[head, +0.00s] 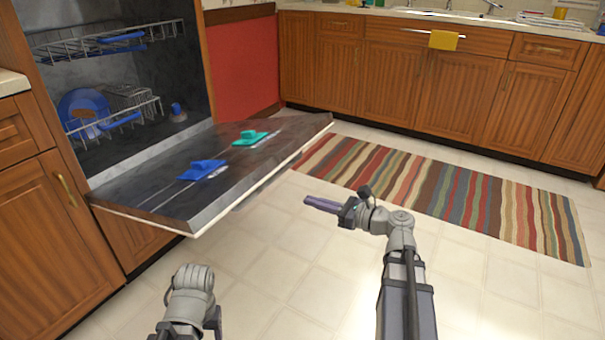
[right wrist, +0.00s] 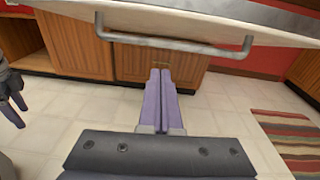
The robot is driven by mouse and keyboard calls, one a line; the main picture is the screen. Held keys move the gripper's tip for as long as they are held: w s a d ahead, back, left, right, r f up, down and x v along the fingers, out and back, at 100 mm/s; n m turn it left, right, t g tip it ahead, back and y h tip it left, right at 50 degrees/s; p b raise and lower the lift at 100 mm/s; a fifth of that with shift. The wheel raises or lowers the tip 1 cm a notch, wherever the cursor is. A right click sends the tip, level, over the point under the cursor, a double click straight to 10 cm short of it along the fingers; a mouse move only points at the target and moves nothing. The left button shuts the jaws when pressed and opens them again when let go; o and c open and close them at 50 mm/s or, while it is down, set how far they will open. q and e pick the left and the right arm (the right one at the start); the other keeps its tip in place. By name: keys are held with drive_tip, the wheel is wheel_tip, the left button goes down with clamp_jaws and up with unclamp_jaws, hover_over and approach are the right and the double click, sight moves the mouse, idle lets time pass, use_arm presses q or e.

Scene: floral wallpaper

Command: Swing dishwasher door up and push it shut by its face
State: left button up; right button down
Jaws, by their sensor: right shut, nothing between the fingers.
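The dishwasher door (head: 165,210) hangs open, lowered to near level, with its dark inner side up. A blue item (head: 202,169) and a teal item (head: 249,137) lie on that inner side. In the right wrist view, the door's edge (right wrist: 215,18) and its grey bar handle (right wrist: 175,41) cross the top. My right gripper (head: 308,201) is shut and empty, to the right of the door's outer edge and apart from it. In the right wrist view its purple fingers (right wrist: 160,73) point below the handle. My left gripper (right wrist: 12,112) shows only partly at that view's left edge; its finger gap is unclear.
The dishwasher tub (head: 110,75) has an upper rack (head: 100,45) and a lower rack (head: 145,108) with blue dishes. Wooden cabinets (head: 30,160) flank it. A striped rug (head: 440,190) lies on the right. Tiled floor (head: 290,270) is clear around my arms.

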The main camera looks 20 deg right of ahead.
drive_tip(key=d, duration=0.1)
approach(271, 183)
drive_tip(key=x, duration=0.3)
drive_tip(key=shift+w+a+m, duration=0.3)
drive_tip(key=shift+w+a, duration=0.3)
drive_tip(key=shift+w, duration=0.1)
drive_tip(key=shift+w+a+r+p, duration=0.1)
drive_tip(key=shift+r+p, duration=0.75)
drive_tip(key=shift+r, duration=0.05)
drive_tip(key=shift+w+a+r+p, duration=0.1)
drive_tip(key=shift+r+p, duration=0.7)
drive_tip(key=shift+r, duration=0.05)
